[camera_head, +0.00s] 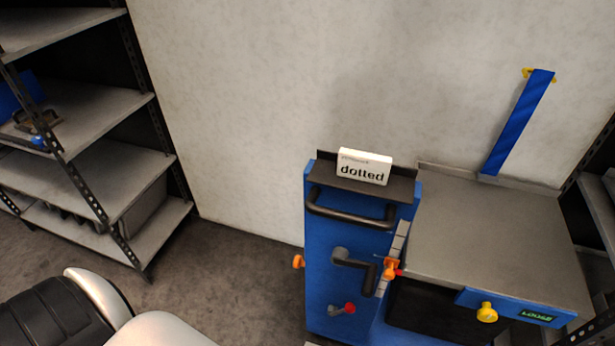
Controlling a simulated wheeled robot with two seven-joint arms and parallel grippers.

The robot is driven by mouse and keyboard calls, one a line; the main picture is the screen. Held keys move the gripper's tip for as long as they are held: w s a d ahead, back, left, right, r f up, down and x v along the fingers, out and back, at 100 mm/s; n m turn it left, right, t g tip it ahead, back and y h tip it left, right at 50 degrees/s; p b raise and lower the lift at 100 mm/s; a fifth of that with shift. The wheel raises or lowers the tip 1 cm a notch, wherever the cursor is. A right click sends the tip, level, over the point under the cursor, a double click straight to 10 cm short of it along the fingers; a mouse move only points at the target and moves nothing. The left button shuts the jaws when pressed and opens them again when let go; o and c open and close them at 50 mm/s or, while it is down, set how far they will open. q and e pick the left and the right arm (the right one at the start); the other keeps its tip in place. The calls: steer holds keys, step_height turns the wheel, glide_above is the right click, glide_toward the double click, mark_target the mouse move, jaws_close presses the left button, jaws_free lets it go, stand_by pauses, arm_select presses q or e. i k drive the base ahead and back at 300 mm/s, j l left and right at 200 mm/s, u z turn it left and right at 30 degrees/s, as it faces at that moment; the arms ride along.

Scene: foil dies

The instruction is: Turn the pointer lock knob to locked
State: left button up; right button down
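A blue machine (330,285) stands against the wall. An orange knob with a red tip (390,268) sits beside a pale marked strip (399,243) on its right edge. A yellow knob (487,312) is on the blue front of the grey-topped part, left of a small green-lit display (537,316) that seems to read "LOOSE". I cannot tell for sure which knob is the pointer lock, and no locked marking is readable. Neither of my grippers is in view.
A white card reading "dotted" (364,167) stands on the machine's dark top ledge. A dark bar handle (350,215), a crank (352,261) and a red-tipped lever (343,309) are on the blue front. A blue arm (518,125) rises behind the grey top (500,235). Shelving (95,180) stands left.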

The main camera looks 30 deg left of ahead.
mark_target(298, 261)
steer(key=k+j, duration=0.1)
steer(key=j, duration=0.8)
steer(key=k+j, duration=0.15)
steer(key=j, duration=0.3)
steer(key=k+j, duration=0.1)
steer(key=j, duration=0.35)
